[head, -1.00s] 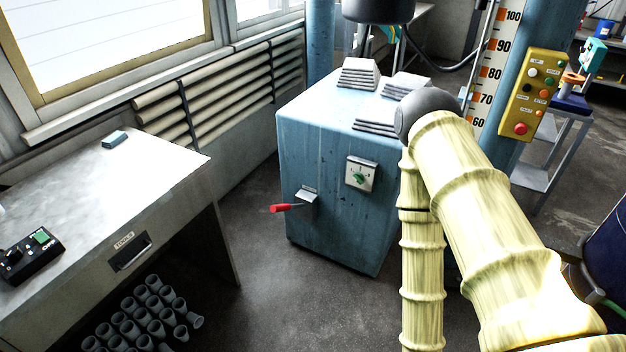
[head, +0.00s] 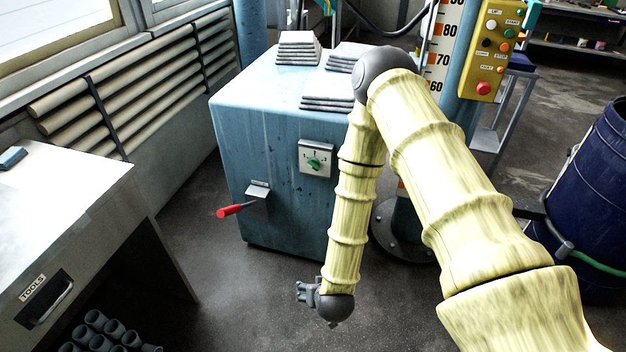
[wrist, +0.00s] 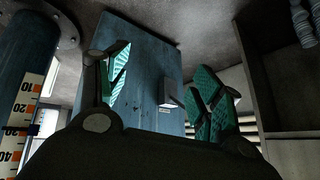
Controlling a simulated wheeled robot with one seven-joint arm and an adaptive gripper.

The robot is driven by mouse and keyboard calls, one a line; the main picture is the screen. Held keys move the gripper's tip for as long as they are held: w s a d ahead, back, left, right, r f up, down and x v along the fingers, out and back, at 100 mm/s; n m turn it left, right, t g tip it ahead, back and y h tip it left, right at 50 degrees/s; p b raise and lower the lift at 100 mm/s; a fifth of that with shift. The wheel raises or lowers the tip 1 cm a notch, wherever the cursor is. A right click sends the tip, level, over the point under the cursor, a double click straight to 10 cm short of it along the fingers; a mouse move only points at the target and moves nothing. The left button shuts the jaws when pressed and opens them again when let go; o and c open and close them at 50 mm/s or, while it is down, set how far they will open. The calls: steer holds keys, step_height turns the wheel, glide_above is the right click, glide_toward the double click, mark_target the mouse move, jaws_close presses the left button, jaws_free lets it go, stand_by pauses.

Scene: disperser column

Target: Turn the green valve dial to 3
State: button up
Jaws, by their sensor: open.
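The green valve dial (head: 314,163) sits on a white square plate (head: 328,151) on the front of the blue cabinet (head: 270,112). Small marks ring the dial, but its setting is too small to read. My gripper (head: 301,291) hangs low in front of the cabinet, below the dial and apart from it, pointing left in the head view. In the wrist view my gripper (wrist: 163,65) shows its two green-padded fingers spread apart with nothing between them. The cabinet (wrist: 145,65) is beyond them, upside down, and the dial cannot be made out there.
A red-handled lever (head: 231,210) sticks out of the cabinet front left of the dial. A workbench (head: 60,205) stands at the left, and a dark blue barrel (head: 590,190) at the right. A yellow button box (head: 490,50) is on the column. Floor before the cabinet is clear.

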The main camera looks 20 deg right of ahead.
steer(key=w+a+f+m+t+h+b, duration=0.1)
steer(key=w+t+b, duration=0.25)
steer(key=w, duration=0.75)
steer(key=m+t+h+b, duration=0.4)
steer(key=m+h+b, duration=0.5)
steer(key=b, duration=0.3)
glide_toward(312, 167)
steer(key=x, duration=0.9)
steer(key=shift+w+d, duration=0.15)
steer(key=shift+f, duration=0.1)
steer(key=c, duration=1)
